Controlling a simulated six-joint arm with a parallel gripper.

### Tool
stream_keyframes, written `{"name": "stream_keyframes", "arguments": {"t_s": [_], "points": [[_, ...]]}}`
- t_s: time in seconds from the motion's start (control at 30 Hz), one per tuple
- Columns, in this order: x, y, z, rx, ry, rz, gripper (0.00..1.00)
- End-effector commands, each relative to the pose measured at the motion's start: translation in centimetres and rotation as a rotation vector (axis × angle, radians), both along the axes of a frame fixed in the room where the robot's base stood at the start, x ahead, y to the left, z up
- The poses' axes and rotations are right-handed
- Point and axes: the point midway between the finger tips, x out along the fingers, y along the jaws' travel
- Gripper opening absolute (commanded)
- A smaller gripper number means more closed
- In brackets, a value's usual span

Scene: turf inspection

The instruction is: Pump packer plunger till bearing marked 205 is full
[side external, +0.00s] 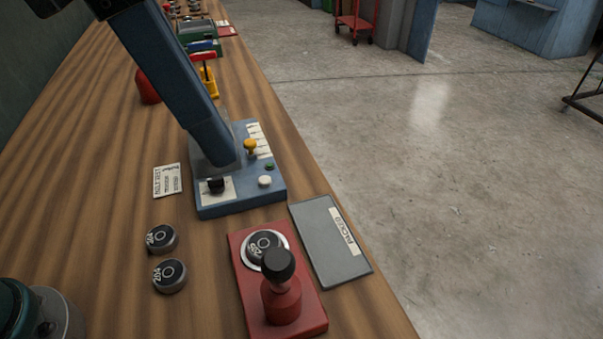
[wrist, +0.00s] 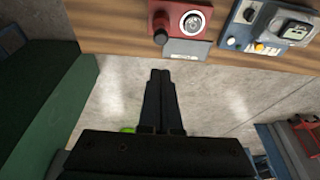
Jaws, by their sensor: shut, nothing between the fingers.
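The red packer (side external: 243,283) stands on the bench, its black-knobbed plunger (side external: 281,266) upright. A bearing (side external: 263,243), whose marking seems to read 205, sits in the packer's round seat behind the plunger and is partly hidden by the knob. The packer (wrist: 205,33) and its bearing (wrist: 193,21) also show at the top of the wrist view. How full the bearing is cannot be told. My gripper (wrist: 161,74) is shut and empty, seen against the floor beyond the bench edge, apart from the packer. Its fingers do not show in the side view.
A grey plate with a white label (side external: 318,240) lies right of the packer. Two loose bearings (side external: 169,275) (side external: 161,239) lie left of it. A blue device with knobs (side external: 238,204) stands behind. A green-topped object (side external: 18,310) is at the lower left. Open floor lies right of the bench.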

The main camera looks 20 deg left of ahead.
Motion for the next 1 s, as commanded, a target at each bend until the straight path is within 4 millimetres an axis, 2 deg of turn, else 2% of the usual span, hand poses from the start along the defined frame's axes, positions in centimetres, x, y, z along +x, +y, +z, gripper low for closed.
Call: {"name": "stream_keyframes", "arguments": {"t_s": [0.27,0.47,0.77,1.0], "points": [[0.0,0.0,-0.3,0.001,0.001,0.000,0.00],[0.3,-0.3,-1.7,0.003,0.003,0.000,0.00],[1.1,-1.1,-5.5,0.004,0.004,0.000,0.00],[1.9,-1.9,-9.9,0.006,0.006,0.000,0.00]]}}
